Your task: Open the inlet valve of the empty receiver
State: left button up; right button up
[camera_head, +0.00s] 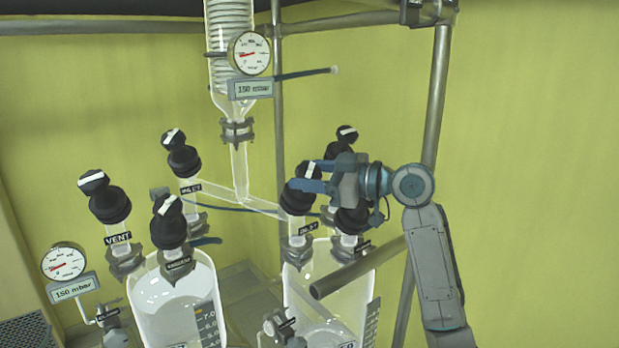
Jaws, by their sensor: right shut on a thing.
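Two glass receivers stand side by side, a left one (180,316) and a right one (336,300). I cannot clearly tell from their contents which is empty. The left receiver's inlet valve (183,158) has a black knob with a white mark and an "INLET" label. The right receiver's matching valve (298,199) sits at the end of the right glass branch; its small label is hard to read. My right gripper (307,177) comes from the right and is shut on this valve's black knob, its blue fingers partly covering it. My left gripper is not in view.
A vent valve (110,200) and another black-knobbed valve (168,224) stand on the left receiver. Other black knobs (346,136) crowd behind and below my right gripper. A condenser (231,50) and gauge (250,53) reading 150 mbar hang above. Metal posts (436,90) frame the rig.

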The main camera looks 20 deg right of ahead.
jog(key=o, duration=1)
jog(key=shift+s+d+f+b, duration=0.1)
jog(key=shift+s+d+b, duration=0.25)
jog(key=shift+d+b, duration=0.1)
jog(key=b+v, duration=0.5)
jog(key=v, duration=0.4)
jog(key=shift+s+d, duration=0.25)
jog(key=shift+d, duration=0.05)
